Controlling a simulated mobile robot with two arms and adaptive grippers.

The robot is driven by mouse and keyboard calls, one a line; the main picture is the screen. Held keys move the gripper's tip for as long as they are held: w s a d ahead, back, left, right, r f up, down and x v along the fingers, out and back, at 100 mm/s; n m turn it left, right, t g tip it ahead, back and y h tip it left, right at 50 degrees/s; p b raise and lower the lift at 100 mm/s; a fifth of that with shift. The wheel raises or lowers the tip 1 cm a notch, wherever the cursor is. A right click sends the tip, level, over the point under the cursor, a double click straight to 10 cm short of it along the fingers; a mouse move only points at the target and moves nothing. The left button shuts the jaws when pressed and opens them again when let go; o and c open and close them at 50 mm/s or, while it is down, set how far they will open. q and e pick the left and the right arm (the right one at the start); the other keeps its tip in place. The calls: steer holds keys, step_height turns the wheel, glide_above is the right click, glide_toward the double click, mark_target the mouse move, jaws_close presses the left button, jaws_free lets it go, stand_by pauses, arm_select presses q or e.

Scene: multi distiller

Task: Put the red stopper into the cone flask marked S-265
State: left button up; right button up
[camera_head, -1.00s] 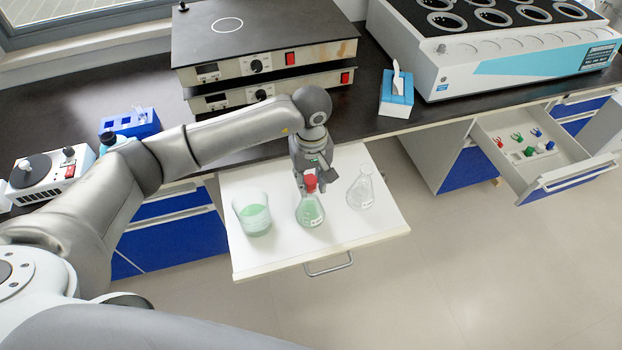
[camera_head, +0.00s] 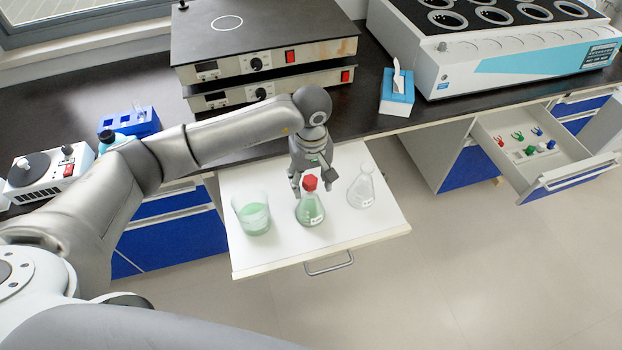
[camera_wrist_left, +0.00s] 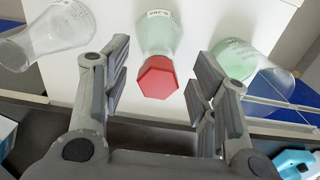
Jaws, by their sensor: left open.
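The red stopper (camera_head: 310,183) sits in the mouth of a cone flask (camera_head: 310,211) with green liquid, in the middle of the pulled-out white board. A label shows on that flask, but I cannot read it fully. My left gripper (camera_head: 312,181) is open just behind the stopper. In the left wrist view the red stopper (camera_wrist_left: 157,77) lies between the spread fingers of my left gripper (camera_wrist_left: 153,88), with a gap on both sides. The stoppered flask (camera_wrist_left: 160,32) stands upright beyond it. My right gripper is not in view.
A beaker with green liquid (camera_head: 253,215) stands left of the flask and an empty clear cone flask (camera_head: 361,188) stands right. Hot plates (camera_head: 265,60) and a tissue box (camera_head: 396,95) are on the dark bench behind. An open drawer (camera_head: 560,165) holds small coloured items.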

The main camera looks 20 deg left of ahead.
arm_select(q)
steer(key=shift+r, duration=0.15)
step_height(320, 180, up, 12)
stand_by(0.4)
steer(key=shift+f, duration=0.2)
stand_by(0.3)
